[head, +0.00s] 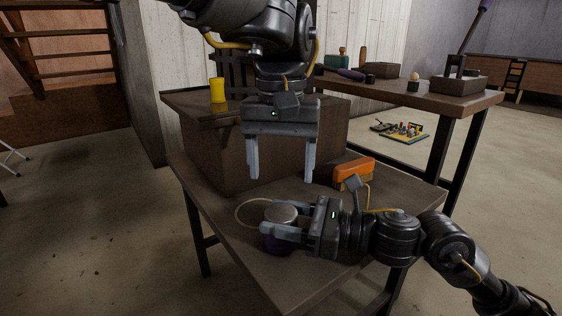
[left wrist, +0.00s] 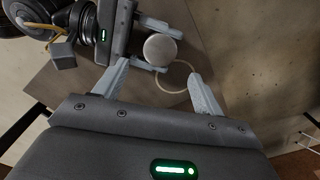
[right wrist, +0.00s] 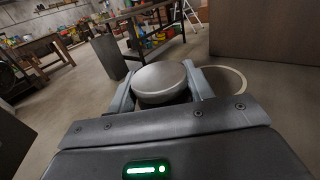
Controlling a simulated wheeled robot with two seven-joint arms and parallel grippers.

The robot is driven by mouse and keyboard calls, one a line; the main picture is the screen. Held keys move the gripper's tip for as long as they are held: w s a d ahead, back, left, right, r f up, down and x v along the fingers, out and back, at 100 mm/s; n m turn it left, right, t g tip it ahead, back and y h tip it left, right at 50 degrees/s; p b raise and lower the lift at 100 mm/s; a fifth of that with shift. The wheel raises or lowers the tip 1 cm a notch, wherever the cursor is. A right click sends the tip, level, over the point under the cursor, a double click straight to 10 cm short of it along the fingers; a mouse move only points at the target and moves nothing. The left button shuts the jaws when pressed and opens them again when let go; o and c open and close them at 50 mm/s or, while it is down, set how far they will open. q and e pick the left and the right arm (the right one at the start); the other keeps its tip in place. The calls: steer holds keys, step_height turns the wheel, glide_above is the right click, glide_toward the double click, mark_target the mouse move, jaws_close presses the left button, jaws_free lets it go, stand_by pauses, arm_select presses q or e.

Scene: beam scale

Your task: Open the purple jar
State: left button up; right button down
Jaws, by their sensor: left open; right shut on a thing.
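The purple jar (head: 275,245) stands upright on the small brown table (head: 225,217), with a round grey lid (head: 281,213) on top. The lid also shows in the left wrist view (left wrist: 160,49) and in the right wrist view (right wrist: 160,80). My right gripper (head: 268,234) is shut on the jar, its fingers on either side of the body just below the lid. My left gripper (head: 281,172) is open and empty, pointing down above the table behind the jar. Most of the jar's body is hidden by the right fingers.
A thin pale ring (head: 238,214) lies beside the jar. A large brown box (head: 215,150) stands behind, with a yellow cup (head: 217,91) on top. An orange object (head: 353,172) sits at the table's back right. The table's front left is clear.

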mark_target(281, 211)
arm_select(q)
step_height(281, 211, down, 8)
steer(key=shift+r, duration=0.1)
stand_by(0.4)
steer(key=c, duration=1)
steer(key=n, duration=0.3)
